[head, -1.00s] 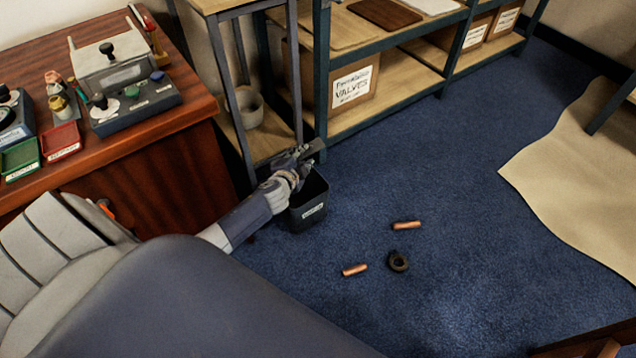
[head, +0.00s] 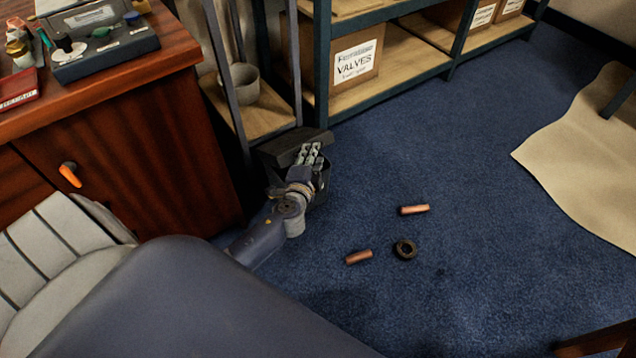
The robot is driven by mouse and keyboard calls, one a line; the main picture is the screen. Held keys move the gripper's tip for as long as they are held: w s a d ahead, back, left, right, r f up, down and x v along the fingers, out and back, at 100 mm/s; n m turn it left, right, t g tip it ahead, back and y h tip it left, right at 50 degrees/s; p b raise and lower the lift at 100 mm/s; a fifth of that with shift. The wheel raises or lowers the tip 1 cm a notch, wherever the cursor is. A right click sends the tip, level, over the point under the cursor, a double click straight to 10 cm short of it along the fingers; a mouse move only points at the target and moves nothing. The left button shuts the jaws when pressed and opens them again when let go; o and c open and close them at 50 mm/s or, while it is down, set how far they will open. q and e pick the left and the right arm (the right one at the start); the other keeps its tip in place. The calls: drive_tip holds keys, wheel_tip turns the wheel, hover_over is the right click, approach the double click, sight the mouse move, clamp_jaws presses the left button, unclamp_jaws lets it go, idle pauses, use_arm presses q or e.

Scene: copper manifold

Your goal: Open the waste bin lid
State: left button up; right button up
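The waste bin (head: 321,191) is a small dark box on the blue carpet beside the shelf leg. Its dark lid (head: 283,149) shows as a flat slab at the bin's back, behind my gripper, and looks raised at a tilt. My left gripper (head: 312,155) is over the bin, in front of the lid, with its fingers pointing away from me. It hides most of the bin's opening and front. I cannot tell whether it touches the lid or how far its fingers are apart. My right gripper is not in view.
A wooden cabinet (head: 130,165) with an orange handle (head: 69,174) stands left. A shelf holds a VALVES box (head: 352,65) and a grey pot (head: 243,82). Copper pieces (head: 414,210) (head: 358,257) and a dark ring (head: 404,249) lie on the carpet.

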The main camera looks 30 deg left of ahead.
use_arm(q)
wheel_tip(320, 180, down, 9)
drive_tip(key=s+d+m+t+y+b, duration=0.1)
drive_tip(key=d+m+t+b, duration=0.1)
drive_tip(key=b, duration=1.2)
drive_tip(key=shift+d+m+t, duration=0.3)
drive_tip(key=shift+d+m, duration=0.05)
drive_tip(key=shift+m, duration=0.05)
drive_tip(key=shift+r, duration=0.15)
